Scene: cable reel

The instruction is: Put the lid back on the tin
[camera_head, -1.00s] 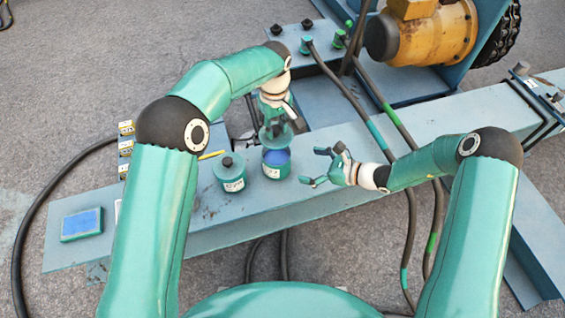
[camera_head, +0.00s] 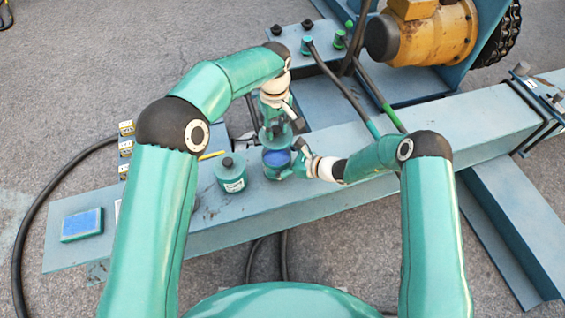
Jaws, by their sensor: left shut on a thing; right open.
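An open teal tin (camera_head: 275,159) with blue contents stands on the blue-grey beam. My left gripper (camera_head: 275,128) is above and just behind it, shut on the lid (camera_head: 268,136), a dark teal disc held over the tin's back edge. The lid is partly hidden by the gripper. My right gripper (camera_head: 300,160) is open at the tin's right side, its fingers close to or around the tin wall; I cannot tell whether they touch. A second teal tin (camera_head: 231,174), with a black-knobbed lid on, stands to the left.
A blue pad in a teal tray (camera_head: 82,224) lies at the beam's left end. A yellow pencil-like stick (camera_head: 211,155) lies behind the closed tin. Several small labelled boxes (camera_head: 125,146) line the back left. Black cables (camera_head: 345,95) run behind my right arm.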

